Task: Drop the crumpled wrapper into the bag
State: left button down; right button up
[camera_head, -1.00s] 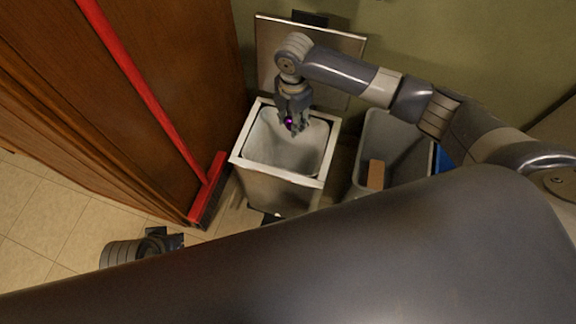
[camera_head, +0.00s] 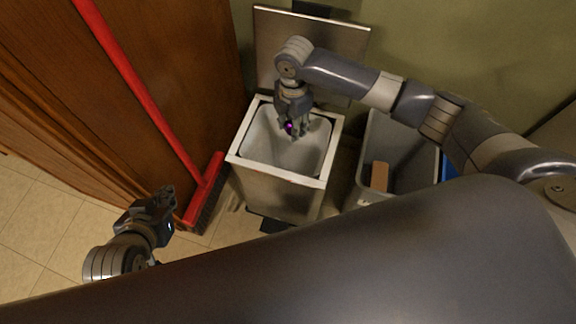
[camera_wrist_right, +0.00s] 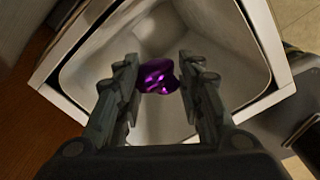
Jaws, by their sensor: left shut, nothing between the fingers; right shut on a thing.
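The crumpled wrapper (camera_wrist_right: 158,75) is shiny purple and sits between the fingertips of my right gripper (camera_wrist_right: 160,80) in the right wrist view. In the head view the right gripper (camera_head: 293,128) points down over the opening of a lined bin, and a bit of purple shows at its fingers. The bag (camera_head: 262,150) is the pale grey lining inside the white-rimmed bin; it is open and looks empty where I can see. My left gripper (camera_head: 165,205) is at the lower left, near the broom, shut and empty.
The bin's lid (camera_head: 275,45) stands open behind it. A second grey bin (camera_head: 400,150) to the right holds a brown block (camera_head: 379,177). A red broom (camera_head: 150,105) leans by the wooden cabinet on the left. Tiled floor (camera_head: 30,215) is clear at lower left.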

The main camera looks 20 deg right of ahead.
dwell(0.4)
jog(key=o, duration=0.8)
jog(key=shift+o, duration=0.2)
notch_tip(320, 180, up, 12)
jog(key=shift+s+f, duration=0.1)
